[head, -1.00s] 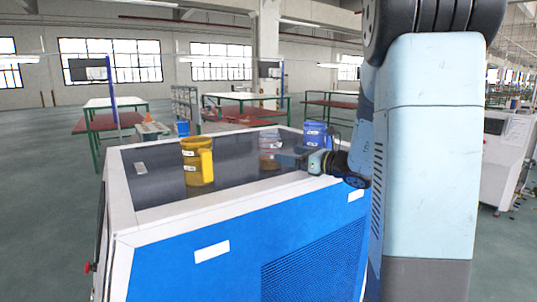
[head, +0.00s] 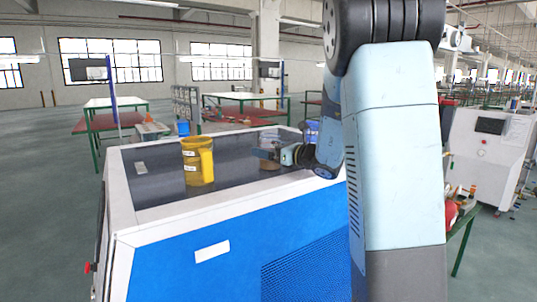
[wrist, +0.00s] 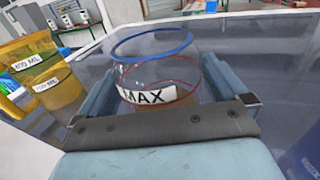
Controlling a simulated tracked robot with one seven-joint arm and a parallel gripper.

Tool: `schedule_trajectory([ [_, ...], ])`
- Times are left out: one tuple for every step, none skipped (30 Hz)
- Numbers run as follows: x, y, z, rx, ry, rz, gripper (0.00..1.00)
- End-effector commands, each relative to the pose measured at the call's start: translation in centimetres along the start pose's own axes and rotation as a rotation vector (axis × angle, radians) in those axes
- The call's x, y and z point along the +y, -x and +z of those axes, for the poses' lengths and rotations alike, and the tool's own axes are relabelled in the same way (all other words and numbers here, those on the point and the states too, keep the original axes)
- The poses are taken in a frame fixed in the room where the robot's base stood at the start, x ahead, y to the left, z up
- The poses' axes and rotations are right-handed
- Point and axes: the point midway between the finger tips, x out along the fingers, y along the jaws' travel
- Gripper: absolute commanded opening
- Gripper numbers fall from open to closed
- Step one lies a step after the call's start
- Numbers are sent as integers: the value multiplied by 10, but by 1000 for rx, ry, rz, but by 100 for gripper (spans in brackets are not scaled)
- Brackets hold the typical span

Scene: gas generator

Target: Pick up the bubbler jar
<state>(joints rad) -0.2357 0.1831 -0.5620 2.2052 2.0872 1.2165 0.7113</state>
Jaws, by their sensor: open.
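The clear bubbler jar, with a blue rim, a red ring and a white "MAX" label, stands upright in the wrist view (wrist: 148,96). In the head view the jar (head: 269,166) is on the dark top of the blue and white machine, mostly covered by my gripper (head: 268,154). My gripper is open. In the wrist view its two fingers (wrist: 160,70) lie to the left and right of the jar, with the jar between them. I cannot tell whether either finger touches the glass. The jar's lower part is hidden behind the gripper's palm.
A yellow measuring jug (head: 198,162) stands left of the jar, close to the left finger in the wrist view (wrist: 42,72). A blue container (head: 311,131) is behind my arm, partly hidden. The machine top (head: 160,182) has a raised white edge and is clear at the front left.

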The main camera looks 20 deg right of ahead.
Motion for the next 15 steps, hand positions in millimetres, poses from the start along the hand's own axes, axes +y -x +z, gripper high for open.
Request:
schedule_trajectory([
  [0, 0, 0, 0, 0, -1, 100],
  [0, 0, 0, 0, 0, 0, 100],
  [0, 0, 0, 0, 0, 0, 100],
  [0, 0, 0, 0, 0, 0, 99],
  [0, 1, 0, 0, 0, 0, 96],
  [0, 1, 0, 0, 0, 0, 92],
  [0, 1, 0, 0, 0, 0, 89],
  [0, 1, 0, 0, 0, 0, 87],
  [0, 1, 0, 0, 0, 0, 83],
  [0, 1, 0, 0, 0, 0, 80],
  [0, 1, 0, 0, 0, 0, 77],
  [0, 1, 0, 0, 0, 0, 73],
  [0, 1, 0, 0, 0, 0, 70],
  [0, 1, 0, 0, 0, 0, 67],
  [0, 1, 0, 0, 0, 0, 64],
])
